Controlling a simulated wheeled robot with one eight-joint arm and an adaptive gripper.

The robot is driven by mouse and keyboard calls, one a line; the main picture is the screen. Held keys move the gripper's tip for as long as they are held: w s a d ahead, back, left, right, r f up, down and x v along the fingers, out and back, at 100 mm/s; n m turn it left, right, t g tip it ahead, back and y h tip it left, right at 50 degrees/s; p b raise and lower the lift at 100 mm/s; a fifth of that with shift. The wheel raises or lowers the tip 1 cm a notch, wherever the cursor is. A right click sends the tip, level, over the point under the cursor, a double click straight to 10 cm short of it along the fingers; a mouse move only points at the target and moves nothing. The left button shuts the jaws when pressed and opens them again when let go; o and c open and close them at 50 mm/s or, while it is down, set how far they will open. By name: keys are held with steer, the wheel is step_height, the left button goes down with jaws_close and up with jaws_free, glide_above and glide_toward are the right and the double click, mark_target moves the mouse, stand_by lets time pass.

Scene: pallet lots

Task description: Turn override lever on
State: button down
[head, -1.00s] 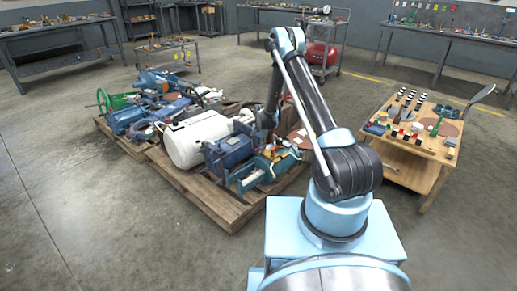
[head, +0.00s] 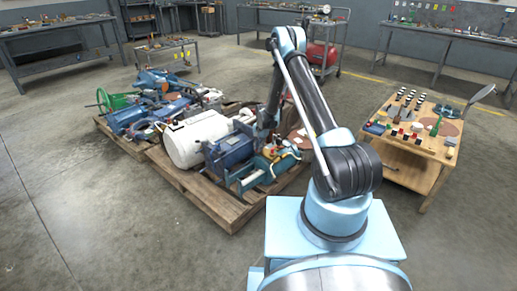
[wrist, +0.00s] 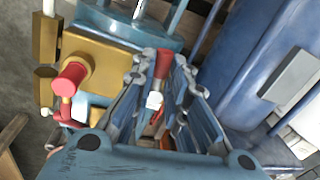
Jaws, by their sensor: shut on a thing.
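A slim red lever (wrist: 162,66) stands between the fingertips of my gripper (wrist: 158,76) in the wrist view. My gripper is shut on it, with a finger on either side. A small white tip (wrist: 153,101) shows nearer the palm, between the fingers. The lever belongs to the blue and brass unit (wrist: 90,62) on the pallet; its lower end is hidden. I cannot read its on or off position. In the head view the same unit (head: 262,171) lies at the near right of the pallet, and my arm reaches down to it, hiding the lever.
A red knob (wrist: 68,80) on the brass block sits left of my gripper. A large blue body (wrist: 265,65) stands close on its right. A white tank (head: 195,138) shares the wooden pallet (head: 205,196). A wooden cart (head: 425,150) stands at right; the floor between is clear.

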steer(key=n, duration=0.2)
steer(key=d+n, duration=0.1)
steer(key=n, duration=0.3)
steer(key=shift+s+d+g, duration=0.1)
steer(key=shift+d+g, duration=0.3)
steer(key=n, duration=0.2)
steer(key=d+n, duration=0.1)
steer(key=n, duration=0.2)
steer(key=shift+w+d+n+g, duration=0.15)
steer(key=shift+w+n+g, duration=0.15)
steer(key=shift+n, duration=0.1)
steer(key=c, duration=1.6)
jaws_free()
steer(key=shift+o, duration=0.2)
step_height(320, 180, up, 12)
steer(key=d, duration=0.1)
steer(key=shift+w+d, duration=0.15)
steer(key=shift+w, duration=0.15)
